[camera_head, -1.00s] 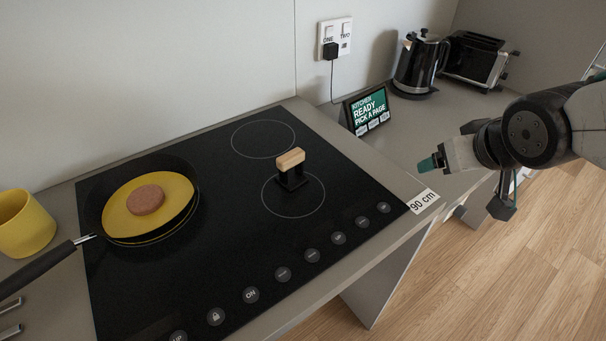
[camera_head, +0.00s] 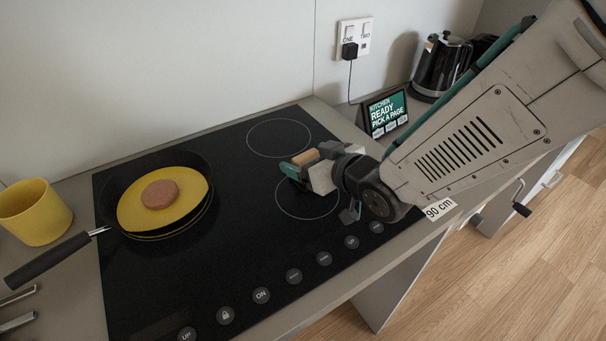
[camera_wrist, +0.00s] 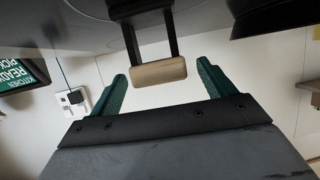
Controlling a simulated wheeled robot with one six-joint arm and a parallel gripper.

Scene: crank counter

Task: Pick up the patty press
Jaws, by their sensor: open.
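The patty press has a light wooden handle bar on a black stand. In the head view its handle (camera_head: 305,157) shows just behind my gripper (camera_head: 289,170), over the right-hand side of the black cooktop. My gripper and arm hide most of its base. In the wrist view the wooden handle (camera_wrist: 159,72) lies between the two green fingers of my gripper (camera_wrist: 162,82), near their tips. The fingers are open, with a gap on both sides of the handle.
A black pan (camera_head: 203,213) with a yellow inside and a brown patty (camera_head: 160,194) sits on the left of the cooktop (camera_head: 240,255). A yellow cup (camera_head: 36,212) stands at far left. A small screen (camera_head: 386,114) and a kettle (camera_head: 441,65) stand at the back right.

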